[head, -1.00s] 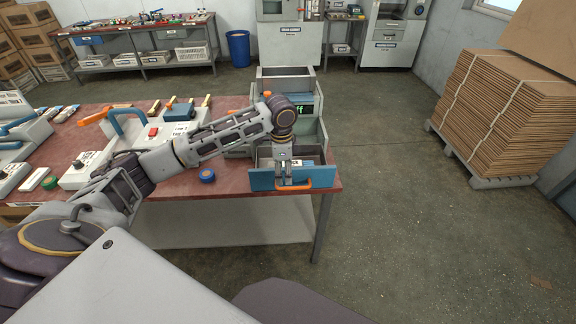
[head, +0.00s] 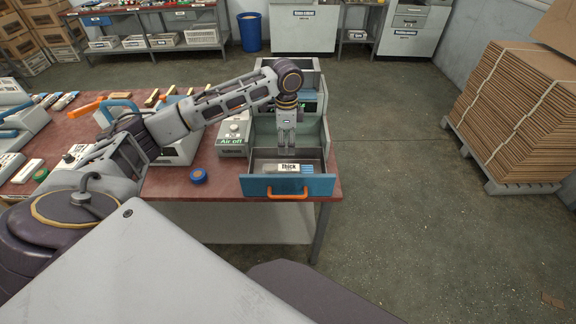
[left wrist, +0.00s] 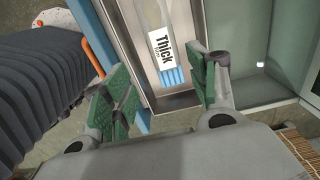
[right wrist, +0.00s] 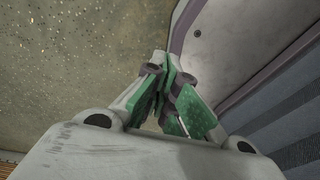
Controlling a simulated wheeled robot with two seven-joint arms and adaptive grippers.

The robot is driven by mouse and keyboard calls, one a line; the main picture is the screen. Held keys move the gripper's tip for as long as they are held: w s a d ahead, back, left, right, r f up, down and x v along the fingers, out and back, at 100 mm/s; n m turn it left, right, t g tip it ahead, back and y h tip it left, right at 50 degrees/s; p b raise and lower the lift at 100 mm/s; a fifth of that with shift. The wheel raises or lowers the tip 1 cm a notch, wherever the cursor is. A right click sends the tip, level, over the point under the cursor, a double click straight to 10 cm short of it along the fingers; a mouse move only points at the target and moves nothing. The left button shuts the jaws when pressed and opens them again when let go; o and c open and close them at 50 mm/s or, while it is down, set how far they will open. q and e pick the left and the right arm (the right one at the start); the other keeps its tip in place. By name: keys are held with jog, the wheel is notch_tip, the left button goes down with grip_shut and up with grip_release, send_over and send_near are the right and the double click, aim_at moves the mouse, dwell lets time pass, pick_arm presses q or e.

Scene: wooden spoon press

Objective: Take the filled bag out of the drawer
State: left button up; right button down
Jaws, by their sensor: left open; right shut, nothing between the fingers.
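The drawer (head: 318,187) is open, with a blue front and an orange handle (head: 287,194). My left gripper (head: 286,151) points down over the drawer, behind the bag in the head view. In the left wrist view the bag (left wrist: 163,48) shows beyond the gap between the open, empty left fingers (left wrist: 165,90). My right gripper (right wrist: 172,88) is shut and empty in the right wrist view, over bare floor, away from the drawer.
The grey machine housing (head: 312,130) rises behind the drawer. A control box (head: 233,135) reading "Air off" stands to its left on the red table (head: 225,187). A blue and brown roll (head: 198,176) lies left of the drawer. The floor to the right is clear up to the cardboard pallet (head: 510,110).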

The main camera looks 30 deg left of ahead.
pick_arm(q)
send_over(287, 168)
notch_tip(287, 168, down, 7)
jog(key=shift+f, duration=0.95)
jog(key=f, duration=0.3)
jog(key=shift+w+f, duration=0.2)
jog(key=shift+f, duration=0.6)
pick_arm(e)
jog(key=shift+s, duration=0.15)
